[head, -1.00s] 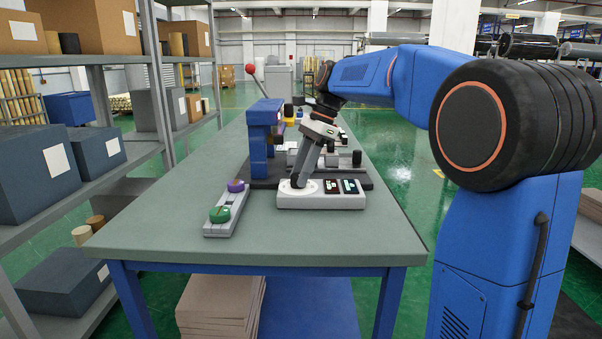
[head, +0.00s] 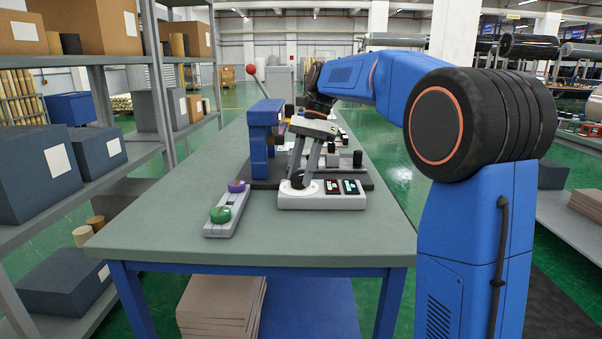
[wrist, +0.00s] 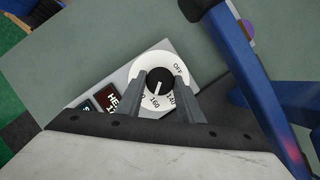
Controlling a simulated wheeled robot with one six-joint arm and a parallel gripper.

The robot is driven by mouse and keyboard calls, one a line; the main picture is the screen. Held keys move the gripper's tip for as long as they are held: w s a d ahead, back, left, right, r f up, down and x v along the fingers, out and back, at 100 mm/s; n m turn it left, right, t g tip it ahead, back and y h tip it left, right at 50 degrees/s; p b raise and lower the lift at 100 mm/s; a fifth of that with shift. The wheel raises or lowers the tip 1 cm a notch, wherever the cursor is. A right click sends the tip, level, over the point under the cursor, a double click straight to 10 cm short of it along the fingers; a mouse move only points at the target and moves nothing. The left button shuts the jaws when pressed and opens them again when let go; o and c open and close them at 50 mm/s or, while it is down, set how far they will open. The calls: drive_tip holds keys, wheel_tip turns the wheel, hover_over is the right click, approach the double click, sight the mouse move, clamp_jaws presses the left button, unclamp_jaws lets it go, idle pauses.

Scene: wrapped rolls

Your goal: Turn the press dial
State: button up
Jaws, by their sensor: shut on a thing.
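The press dial (wrist: 173,63) is a round white plate with a black knob (wrist: 159,79) on a light grey control box (head: 290,202). OFF, 160 and other partly hidden marks are printed on it. The knob's white pointer line points down toward 160 in the wrist view. My gripper (wrist: 161,84) has one grey finger on each side of the knob and is shut on it. In the head view my gripper (head: 299,180) reaches down to the dial, tilted, and mostly hides it. The blue press (head: 262,140) stands just behind the box.
Two small displays (head: 342,187) are on the box, right of the dial. A strip (head: 213,229) with a green button (head: 220,214) and a purple button (head: 236,186) lies at left. A red-knobbed lever (head: 250,69) rises at the press. The table's front (head: 270,240) is clear.

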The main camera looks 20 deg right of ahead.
drive_tip(key=o, duration=1.1)
drive_tip(key=v, duration=1.2)
drive_tip(key=shift+w, duration=0.1)
